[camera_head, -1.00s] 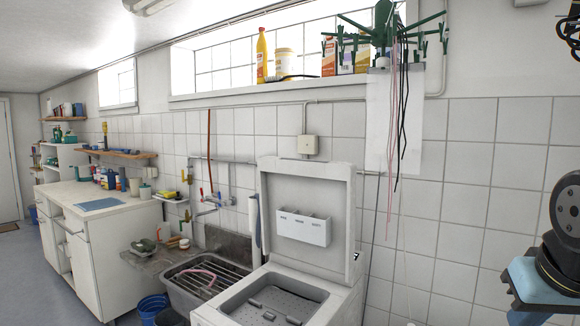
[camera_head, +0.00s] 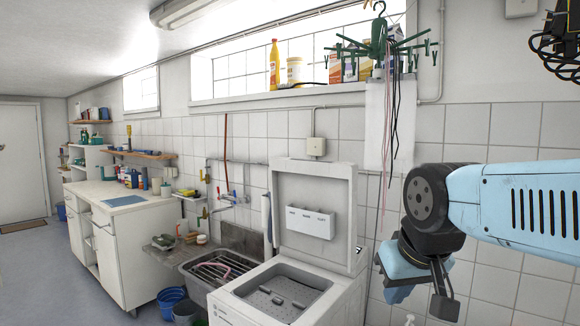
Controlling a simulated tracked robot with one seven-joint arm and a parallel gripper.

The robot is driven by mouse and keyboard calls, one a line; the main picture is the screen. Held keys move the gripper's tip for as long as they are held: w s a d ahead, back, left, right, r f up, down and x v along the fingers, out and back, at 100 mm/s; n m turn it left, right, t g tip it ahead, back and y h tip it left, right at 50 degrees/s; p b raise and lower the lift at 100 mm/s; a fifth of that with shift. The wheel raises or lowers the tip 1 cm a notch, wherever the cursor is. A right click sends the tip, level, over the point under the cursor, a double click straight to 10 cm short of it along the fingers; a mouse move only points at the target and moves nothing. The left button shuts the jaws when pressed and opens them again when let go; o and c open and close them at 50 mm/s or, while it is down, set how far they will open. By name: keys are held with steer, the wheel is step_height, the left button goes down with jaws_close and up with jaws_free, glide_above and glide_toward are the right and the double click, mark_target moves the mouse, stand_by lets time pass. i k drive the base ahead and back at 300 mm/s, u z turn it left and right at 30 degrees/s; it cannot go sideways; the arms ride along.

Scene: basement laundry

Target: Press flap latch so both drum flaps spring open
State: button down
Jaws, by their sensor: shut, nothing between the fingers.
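The top-loading washing machine (camera_head: 338,306) stands in the lower middle with its lid (camera_head: 312,187) raised against the wall. In its opening lies the grey perforated drum (camera_head: 262,297), whose flaps look closed. Small raised dark pieces (camera_head: 275,289) sit on the flaps; which one is the latch is too small to tell. My gripper (camera_head: 397,292) hangs at the end of my arm, right of the machine and apart from it. Its fingers point down, are partly hidden by the wrist, and appear shut with nothing held.
A sink (camera_head: 190,285) with a rack and pink hose adjoins the machine's left. The upright lid bounds the drum's back side. Space above the drum is clear.

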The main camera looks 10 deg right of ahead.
mark_target(277, 300)
steer(key=z, duration=0.05)
steer(key=i, duration=1)
steer(key=u, duration=0.05)
